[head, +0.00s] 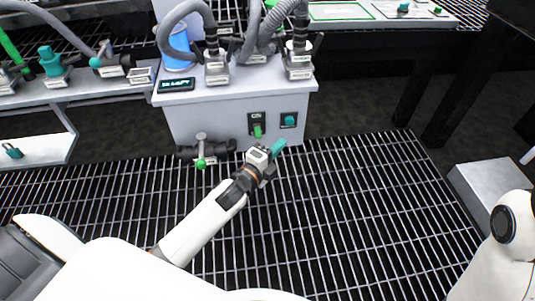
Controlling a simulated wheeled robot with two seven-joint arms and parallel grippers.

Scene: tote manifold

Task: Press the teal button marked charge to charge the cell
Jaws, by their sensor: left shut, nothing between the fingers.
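A teal button (290,120) sits on a dark plate at the right of the grey-white cabinet's front face. Its marking is too small to read. My left gripper (279,147), with teal fingers, is shut and empty. In the picture its tips lie just below and slightly left of the button, and a gap shows between them. I cannot tell how far the tips are from the cabinet in depth. My right gripper is not in view; only part of my right arm shows at the lower right.
Left of the button is a green switch (257,131) on a dark plate. A valve with a green knob (201,163) juts from the cabinet (205,115) low on the left. Hoses and a display (176,85) are on top. Open grating (350,200) lies right, with a grey box (490,185) beyond.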

